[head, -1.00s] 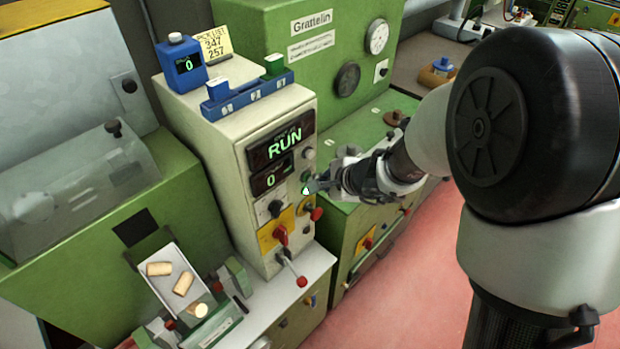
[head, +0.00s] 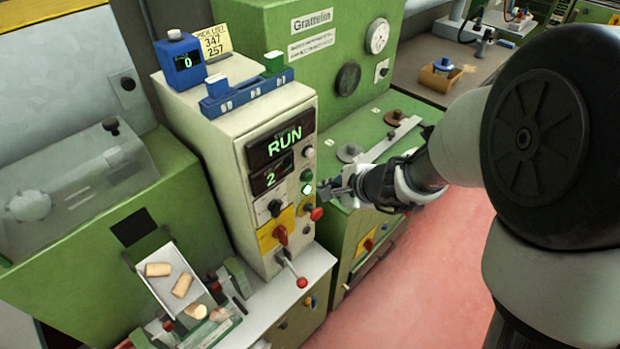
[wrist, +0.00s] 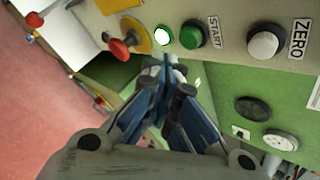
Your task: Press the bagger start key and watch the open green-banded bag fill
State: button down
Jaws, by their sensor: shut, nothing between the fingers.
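The start key (wrist: 194,34) is a green button by a START label in the wrist view; it also shows on the cream control box (head: 306,174) in the head view. A lit green-white lamp (wrist: 163,37) is beside it. The box displays read RUN (head: 285,141) and 2 (head: 271,178). My gripper (head: 326,189) is shut and empty, just right of the panel and apart from the key. Corks (head: 182,285) lie on the white chute. At its lower end is a clear, green-edged shape (head: 224,326), likely the bag, with a cork at its mouth; its inside is unclear.
Red knobs (head: 316,214) and a red-tipped lever (head: 301,282) stick out below the keys. The white ZERO button (wrist: 263,45) is beyond START. A green machine (head: 385,135) stands behind my gripper. The red floor at right is open.

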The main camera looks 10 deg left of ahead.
jog(key=shift+s+d+b, duration=0.3)
jog(key=shift+s+d, duration=0.85)
jog(key=shift+d, duration=0.3)
